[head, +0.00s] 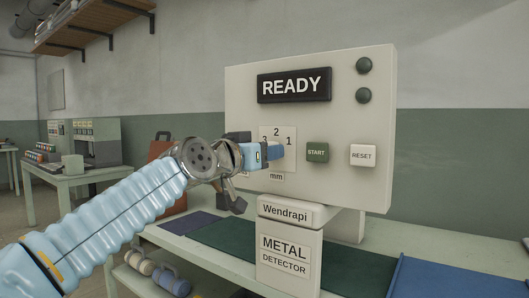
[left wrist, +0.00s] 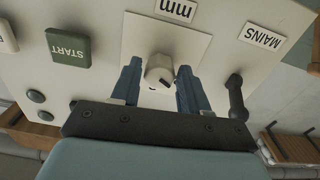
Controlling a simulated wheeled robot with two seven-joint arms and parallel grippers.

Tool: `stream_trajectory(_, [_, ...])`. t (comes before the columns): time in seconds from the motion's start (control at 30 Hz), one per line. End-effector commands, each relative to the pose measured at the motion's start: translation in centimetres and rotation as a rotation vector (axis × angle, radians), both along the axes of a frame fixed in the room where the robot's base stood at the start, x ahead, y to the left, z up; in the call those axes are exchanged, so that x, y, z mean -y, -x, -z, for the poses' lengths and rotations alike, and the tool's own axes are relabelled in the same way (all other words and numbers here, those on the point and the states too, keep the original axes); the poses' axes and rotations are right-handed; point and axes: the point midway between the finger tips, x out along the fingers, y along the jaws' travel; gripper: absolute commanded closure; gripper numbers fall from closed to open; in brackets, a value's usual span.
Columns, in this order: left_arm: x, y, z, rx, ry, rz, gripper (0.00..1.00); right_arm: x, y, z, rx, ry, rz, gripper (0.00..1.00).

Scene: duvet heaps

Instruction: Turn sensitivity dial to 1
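The metal detector's cream panel (head: 330,120) carries a plate (head: 291,160) numbered 3, 2, 1 from left to right, with "mm" below. The pale sensitivity dial (left wrist: 158,72) shows in the left wrist view, which sees the panel upside down. Its small dark mark is at its lower right there, seemingly toward the 3 side. My left gripper (head: 277,151) is at the plate and hides the dial in the head view. In the left wrist view its blue fingers (left wrist: 158,78) stand on either side of the dial, seemingly with narrow gaps. My right gripper is out of view.
The green START button (head: 317,152) and white RESET button (head: 362,155) are right of the dial. The dark MAINS lever (left wrist: 236,97) stands close beside one finger in the left wrist view. A READY display (head: 293,85) is above.

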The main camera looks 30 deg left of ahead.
Motion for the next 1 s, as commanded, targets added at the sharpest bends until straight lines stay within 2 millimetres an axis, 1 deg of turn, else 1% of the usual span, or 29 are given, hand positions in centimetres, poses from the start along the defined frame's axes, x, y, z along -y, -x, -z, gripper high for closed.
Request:
stream_trajectory(0.03, [0.0, 0.0, 0.0, 0.000, 0.000, 0.000, 0.63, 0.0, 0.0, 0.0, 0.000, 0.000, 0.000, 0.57])
stream_trajectory(0.23, [0.0, 0.0, 0.0, 0.000, 0.000, 0.000, 0.94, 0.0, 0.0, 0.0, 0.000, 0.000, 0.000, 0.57])
stream_trajectory(0.47, [0.0, 0.0, 0.1, 0.001, -0.017, 0.000, 0.95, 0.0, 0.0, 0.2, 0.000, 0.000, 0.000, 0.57])
stream_trajectory(0.67, [0.0, 0.0, 0.2, 0.008, -0.093, 0.000, 0.95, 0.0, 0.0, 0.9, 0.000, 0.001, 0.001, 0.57])
stream_trajectory(0.87, [0.0, 0.0, 0.3, 0.021, -0.241, 0.001, 0.95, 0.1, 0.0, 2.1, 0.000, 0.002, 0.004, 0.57])
stream_trajectory(1.0, [0.0, 0.0, 0.3, 0.031, -0.372, 0.001, 0.95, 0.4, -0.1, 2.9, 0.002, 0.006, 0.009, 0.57])
